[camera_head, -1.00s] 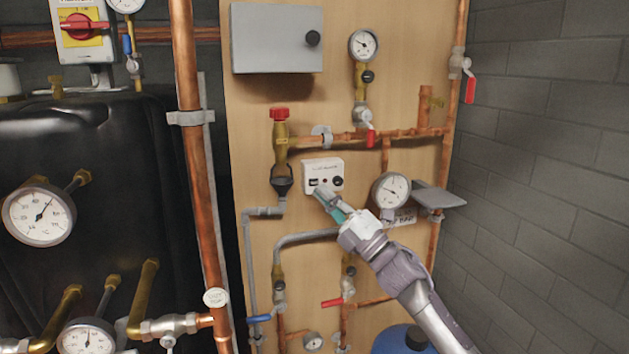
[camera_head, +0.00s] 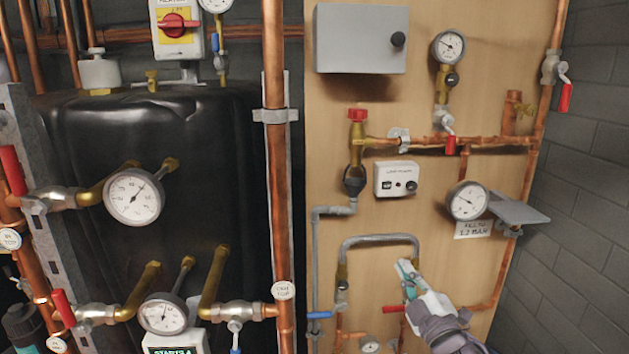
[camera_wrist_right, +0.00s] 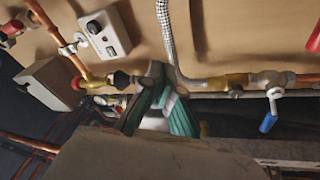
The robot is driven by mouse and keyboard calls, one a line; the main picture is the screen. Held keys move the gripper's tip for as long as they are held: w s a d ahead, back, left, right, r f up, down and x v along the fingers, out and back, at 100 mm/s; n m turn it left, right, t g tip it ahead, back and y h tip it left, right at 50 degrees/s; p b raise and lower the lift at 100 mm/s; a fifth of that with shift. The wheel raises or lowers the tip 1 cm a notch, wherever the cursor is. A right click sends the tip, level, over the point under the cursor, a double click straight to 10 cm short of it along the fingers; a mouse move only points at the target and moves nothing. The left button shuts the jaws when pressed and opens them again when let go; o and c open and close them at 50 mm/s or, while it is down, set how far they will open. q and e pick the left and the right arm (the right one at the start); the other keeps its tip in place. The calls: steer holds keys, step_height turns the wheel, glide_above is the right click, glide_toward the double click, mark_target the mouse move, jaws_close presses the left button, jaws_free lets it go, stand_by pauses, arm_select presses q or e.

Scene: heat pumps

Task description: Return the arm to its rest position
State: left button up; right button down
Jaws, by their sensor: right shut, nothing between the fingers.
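My right gripper (camera_head: 406,268) is shut and empty in the head view, below the small white control box (camera_head: 397,180) and in front of the wooden panel. Its teal fingertips are together near the right end of the curved grey hose (camera_head: 378,239); I cannot tell whether they touch it. My right arm comes in from the bottom right. In the right wrist view the teal fingers (camera_wrist_right: 165,105) show in the middle, and the white box (camera_wrist_right: 105,32) is at the upper left. My left gripper is not in view.
Copper pipes and a gauge (camera_head: 467,201) with a grey plate (camera_head: 517,209) are right of the white box. A grey cabinet (camera_head: 361,38) hangs above. A black tank (camera_head: 165,190) with gauges stands at left. A grey block wall (camera_head: 585,200) is at right.

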steer(key=s+f+m+g+h, duration=0.4)
steer(key=s+f+m+g, duration=0.5)
steer(key=s+f, duration=0.95)
steer(key=s+f+m+g, duration=0.1)
steer(key=s+f+g, duration=0.2)
steer(key=s, duration=0.3)
steer(key=s+a+f+m+g, duration=0.1)
steer(key=s+f+g, duration=0.1)
steer(key=s, duration=0.4)
steer(key=s+f+m+g, duration=0.1)
steer(key=s+f+g, duration=0.2)
steer(key=s, duration=0.3)
step_height(320, 180, down, 27)
steer(key=s+g+b, duration=0.1)
steer(key=s+b, duration=0.1)
steer(key=s+d+f+g+b, duration=0.1)
steer(key=s+d+f+b, duration=0.1)
steer(key=s+f, duration=1.4)
step_height(320, 180, down, 4)
steer(key=shift+s+d+r, duration=0.25)
steer(key=shift+s+d, duration=0.15)
